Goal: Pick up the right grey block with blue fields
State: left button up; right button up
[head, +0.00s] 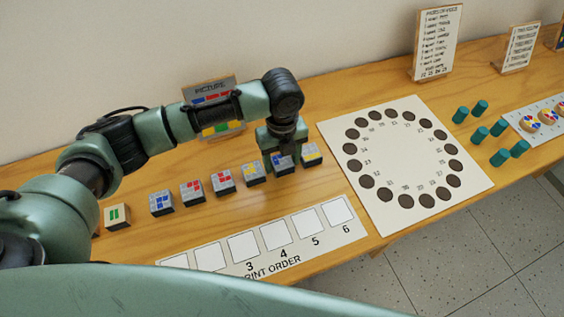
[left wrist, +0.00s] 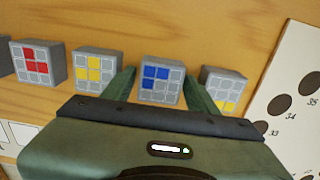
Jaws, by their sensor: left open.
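The right grey block with blue fields (head: 281,163) stands in the row of blocks on the wooden table, partly hidden by my left gripper (head: 283,150). In the left wrist view this block (left wrist: 160,85) shows its blue fields at the upper left of its top. My left gripper (left wrist: 161,76) is open, with one finger on each side of the block; I cannot tell whether the fingers touch it. Another grey block with blue fields (head: 161,203) stands farther left in the row. My right gripper is not in view.
Close neighbours are a yellow-field block (head: 252,173) to the left and another yellow-field block (head: 312,154) to the right. Red-field blocks (head: 223,181) stand farther left. The numbered print-order strip (head: 290,257) lies in front, and a white board with dark holes (head: 395,165) lies to the right.

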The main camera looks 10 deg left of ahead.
pick_arm(q)
jog(key=c, duration=1.1)
jog(key=shift+c, duration=0.2)
jog(key=shift+r, duration=0.15)
